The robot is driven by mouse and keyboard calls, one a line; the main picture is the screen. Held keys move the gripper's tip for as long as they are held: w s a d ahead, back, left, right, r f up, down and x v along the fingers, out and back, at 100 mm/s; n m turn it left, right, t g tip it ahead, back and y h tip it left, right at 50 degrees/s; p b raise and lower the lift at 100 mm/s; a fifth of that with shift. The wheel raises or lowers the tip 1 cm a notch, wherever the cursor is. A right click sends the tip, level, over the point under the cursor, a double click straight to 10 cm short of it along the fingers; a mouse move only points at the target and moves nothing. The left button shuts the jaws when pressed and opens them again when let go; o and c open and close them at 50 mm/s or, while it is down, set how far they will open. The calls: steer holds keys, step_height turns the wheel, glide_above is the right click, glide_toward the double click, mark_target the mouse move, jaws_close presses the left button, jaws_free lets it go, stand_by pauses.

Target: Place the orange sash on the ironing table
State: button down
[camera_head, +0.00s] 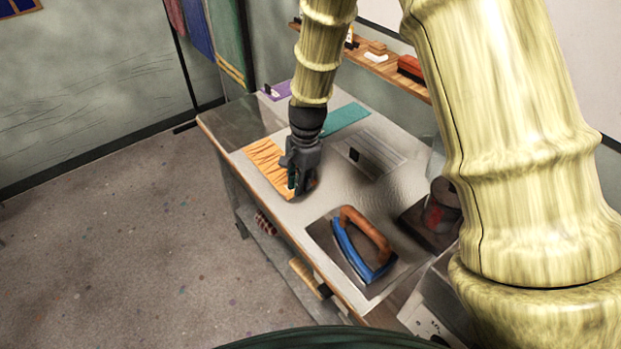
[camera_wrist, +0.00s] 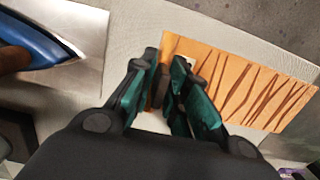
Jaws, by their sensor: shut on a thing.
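The orange sash (camera_head: 266,164), flat with darker brown crease lines, lies over the pale top of the ironing table (camera_head: 287,212) near its left front edge. My gripper (camera_head: 293,188) is at the sash's near right end, low at the table top. In the wrist view, my gripper (camera_wrist: 172,100) is shut on the end of the sash (camera_wrist: 250,88), and the rest of it spreads to the right. The fingers hide the gripped end. I cannot tell whether the whole sash touches the table.
A blue iron (camera_head: 352,244) with a brown handle stands on a metal plate at the near end; it also shows in the wrist view (camera_wrist: 30,42). A teal cloth (camera_head: 346,119) and a purple piece (camera_head: 277,91) lie farther back. A wooden shelf (camera_head: 385,66) runs along the wall.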

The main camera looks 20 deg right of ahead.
steer(key=d, duration=0.1)
steer(key=w+d, duration=0.1)
steer(key=w+d+p, duration=0.1)
steer(key=d, duration=0.1)
steer(key=shift+f, duration=0.2)
steer(key=shift+f+p, duration=1)
steer(key=shift+f, duration=0.8)
steer(key=c, duration=1.4)
jaws_free()
steer(key=shift+w+d+r+b, duration=0.15)
steer(key=shift+r+b, duration=0.55)
steer(key=shift+r, duration=1.3)
steer(key=shift+d+r+b, duration=0.3)
steer(key=shift+r+b, duration=0.4)
steer(key=shift+r, duration=1.3)
steer(key=shift+w+d+r+b, duration=0.15)
steer(key=shift+r+b, duration=0.55)
steer(key=shift+r, duration=1.3)
steer(key=shift+s, duration=0.1)
